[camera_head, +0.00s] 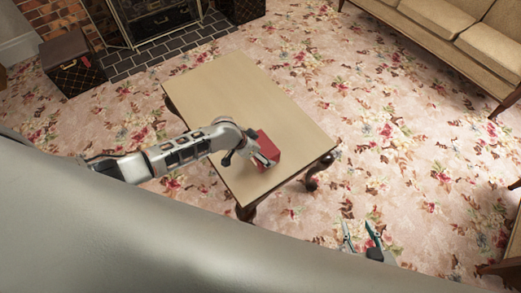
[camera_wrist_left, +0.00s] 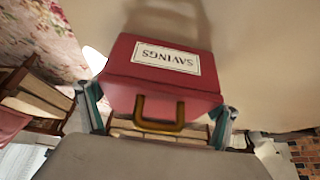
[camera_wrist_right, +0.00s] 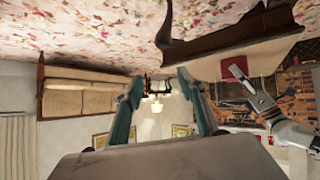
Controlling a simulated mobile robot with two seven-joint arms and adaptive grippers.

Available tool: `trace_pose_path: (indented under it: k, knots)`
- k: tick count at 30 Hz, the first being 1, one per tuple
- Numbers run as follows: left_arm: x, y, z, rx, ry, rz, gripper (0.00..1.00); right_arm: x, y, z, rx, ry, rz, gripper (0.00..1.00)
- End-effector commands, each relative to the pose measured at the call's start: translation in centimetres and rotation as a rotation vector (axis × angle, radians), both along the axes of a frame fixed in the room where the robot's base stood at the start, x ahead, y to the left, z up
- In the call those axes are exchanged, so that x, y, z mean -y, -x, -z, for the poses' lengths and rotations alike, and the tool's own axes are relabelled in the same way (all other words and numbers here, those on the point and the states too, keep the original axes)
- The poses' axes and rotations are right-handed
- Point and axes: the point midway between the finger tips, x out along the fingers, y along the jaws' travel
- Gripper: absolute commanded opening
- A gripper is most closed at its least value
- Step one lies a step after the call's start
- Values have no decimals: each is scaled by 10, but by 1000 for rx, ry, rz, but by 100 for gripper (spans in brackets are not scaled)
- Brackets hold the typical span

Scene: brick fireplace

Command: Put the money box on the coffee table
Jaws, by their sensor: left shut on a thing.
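The money box (camera_head: 267,146) is a red box with a gold handle and a white label reading "SAVINGS". It is at the near right part of the wooden coffee table (camera_head: 232,85) in the head view. My left gripper (camera_head: 262,158) is shut on it. In the left wrist view the money box (camera_wrist_left: 160,75) sits between the two fingers, handle towards the palm. I cannot tell whether its underside touches the tabletop. My right gripper (camera_head: 360,240) is open and empty over the carpet, right of the table; its fingers also show apart in the right wrist view (camera_wrist_right: 158,85).
A dark trunk (camera_head: 73,65) stands at the far left by the brick fireplace (camera_head: 55,15). A beige sofa (camera_head: 440,25) is at the upper right. Floral carpet (camera_head: 390,130) lies clear around the table. The far part of the tabletop is bare.

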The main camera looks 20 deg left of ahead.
Motion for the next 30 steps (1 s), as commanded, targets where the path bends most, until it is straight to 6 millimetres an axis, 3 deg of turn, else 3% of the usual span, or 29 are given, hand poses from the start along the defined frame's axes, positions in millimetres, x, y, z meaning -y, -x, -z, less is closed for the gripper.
trace_pose_path:
  k: [8, 9, 20, 30]
  knots:
    - [0, -1, 3, 2, 1, -1, 61, 0, -3, -3, 10, -3, 1, 40]
    - [0, -1, 2, 1, 0, 0, 100, 0, -3, -4, 11, -2, 1, 40]
    - [0, -1, -4, 2, 0, 0, 100, 0, -3, -6, 11, -3, 1, 40]
    - [-20, 21, -59, 6, -1, 1, 100, -6, -3, -28, 14, -25, 1, 40]
